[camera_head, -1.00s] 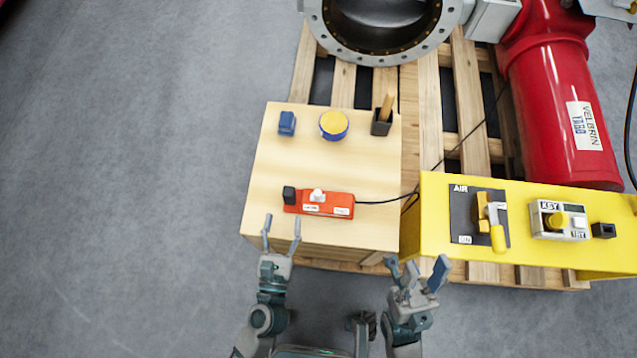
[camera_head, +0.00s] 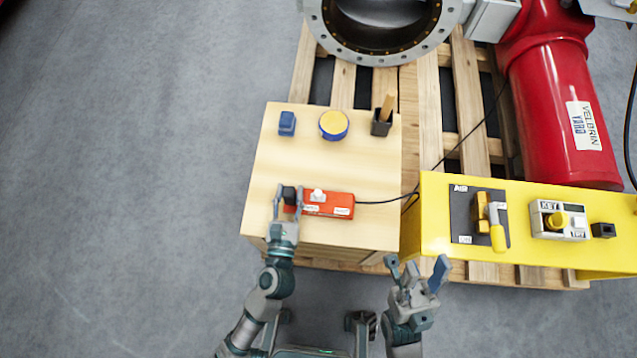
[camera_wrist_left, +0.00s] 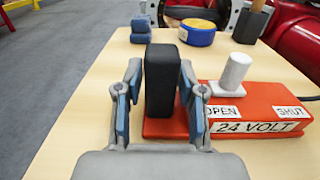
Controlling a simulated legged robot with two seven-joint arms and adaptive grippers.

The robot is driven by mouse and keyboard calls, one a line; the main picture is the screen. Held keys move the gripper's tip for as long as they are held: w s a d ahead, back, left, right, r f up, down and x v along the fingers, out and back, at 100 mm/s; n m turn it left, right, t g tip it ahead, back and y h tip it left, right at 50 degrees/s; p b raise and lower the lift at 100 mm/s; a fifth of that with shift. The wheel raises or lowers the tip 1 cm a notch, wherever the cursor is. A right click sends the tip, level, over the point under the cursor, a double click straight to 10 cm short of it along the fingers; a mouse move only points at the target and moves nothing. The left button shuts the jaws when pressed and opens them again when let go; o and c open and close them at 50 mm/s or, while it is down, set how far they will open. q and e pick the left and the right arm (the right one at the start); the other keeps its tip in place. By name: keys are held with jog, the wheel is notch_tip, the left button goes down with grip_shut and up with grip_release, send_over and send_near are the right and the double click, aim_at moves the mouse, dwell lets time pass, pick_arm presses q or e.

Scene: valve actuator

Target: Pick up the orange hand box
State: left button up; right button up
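The orange hand box (camera_head: 329,204) lies on the wooden crate top, with a black upright block (camera_head: 289,194) at its left end and a white knob (camera_head: 318,195) on top. A black cable leaves its right end. In the left wrist view the box (camera_wrist_left: 262,108) carries labels reading OPEN, SHUT and 24 VOLT. My left gripper (camera_head: 288,198) is open, its fingers on either side of the black block (camera_wrist_left: 162,80). In the wrist view the fingers (camera_wrist_left: 160,100) stand close to the block, with a gap at the left. My right gripper (camera_head: 418,273) is open and empty, in front of the yellow panel.
On the crate top (camera_head: 275,165) stand a blue block (camera_head: 287,123), a yellow-topped blue tin (camera_head: 334,125) and a black holder (camera_head: 381,125) with a wooden handle. The yellow panel (camera_head: 430,215) with a lever and switches stands to the right. The crate top's left side is clear.

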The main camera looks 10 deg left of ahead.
pick_arm(q)
grip_shut()
notch_tip(320, 180, up, 9)
jog(key=shift+f, duration=4.15)
